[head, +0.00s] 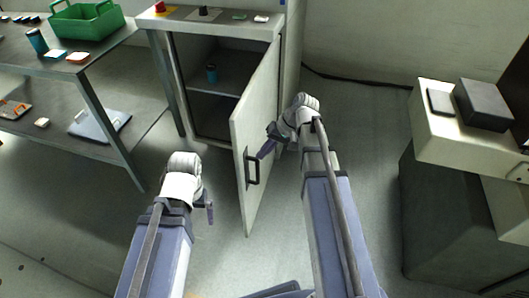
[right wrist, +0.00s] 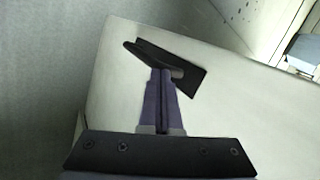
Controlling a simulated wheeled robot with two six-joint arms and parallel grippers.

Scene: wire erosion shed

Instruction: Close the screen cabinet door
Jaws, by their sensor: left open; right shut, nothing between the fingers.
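The screen cabinet (head: 290,45) stands at the back with its door (head: 265,105) swung wide open toward me. The door has a black bar handle (head: 256,172). My right gripper (head: 264,152) is shut and empty, at the door beside the handle. In the right wrist view its closed fingertips (right wrist: 162,75) overlap the handle (right wrist: 190,78) on the pale door panel (right wrist: 115,85); whether they touch cannot be told. My left gripper (head: 209,205) is open and empty, over the floor left of the door.
A metal workbench (head: 95,45) with a green crate (head: 88,22) is at the left. A pale drawer unit (head: 440,135) is at the right. The floor between is clear.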

